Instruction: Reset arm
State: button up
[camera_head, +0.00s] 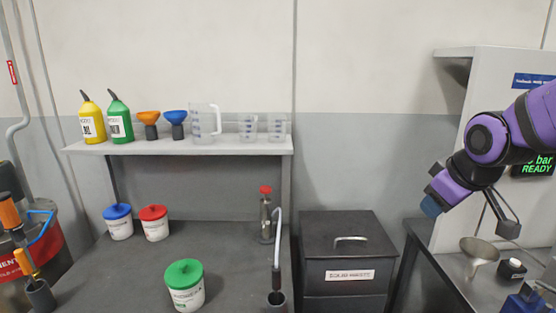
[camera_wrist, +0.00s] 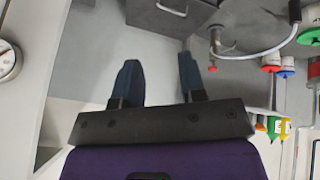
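My gripper (camera_head: 433,204) hangs in the air at the right of the head view, at the end of my bent purple arm, with its blue fingertips pointing down and left. In the wrist view my gripper (camera_wrist: 158,62) shows two dark blue fingers standing well apart with nothing between them. It is open and empty. It appears clear of the bench and the shelf.
A dark bench (camera_head: 110,275) carries tubs with blue (camera_head: 118,222), red (camera_head: 154,223) and green lids (camera_head: 186,286). Bottles, funnels and measuring cups stand on a shelf (camera_head: 180,147). A lidded waste bin (camera_head: 345,262) and a side table with a metal funnel (camera_head: 479,252) stand rightward.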

jog(key=s+r+m, duration=0.3)
jog(key=s, duration=0.5)
jog(key=s+r+m+g, duration=0.1)
jog(key=s+r+m, duration=0.1)
jog(key=s, duration=0.7)
jog(key=shift+a+r+m, duration=0.2)
jog(key=shift+r+m, duration=0.2)
jog(key=shift+r, duration=0.25)
